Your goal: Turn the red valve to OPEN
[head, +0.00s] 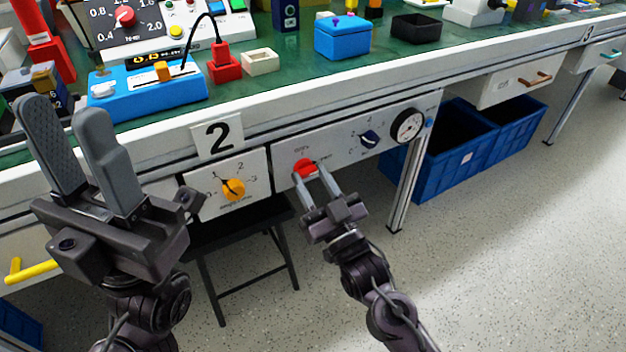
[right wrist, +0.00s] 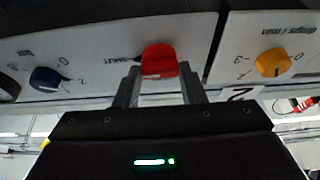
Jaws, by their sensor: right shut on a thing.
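The red valve (head: 305,168) is a red knob on the grey front panel (head: 340,150) below the bench top, with small lettering above it and to its right. In the right wrist view the red valve (right wrist: 158,62) sits between the fingertips, and the word SHUT shows upside down beside it. My right gripper (head: 309,176) is shut on the valve, one finger on each side; it also shows in the right wrist view (right wrist: 160,85). The valve's exact pointer direction is hard to tell. My left gripper (head: 68,125) is open and empty, raised at the left in front of the bench.
An orange knob (head: 234,189) is on the panel to the left, and a dark blue knob (head: 369,138) and a round gauge (head: 408,125) are to the right. A black stool (head: 240,226) stands below. Blue crates (head: 455,165) stand under the bench.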

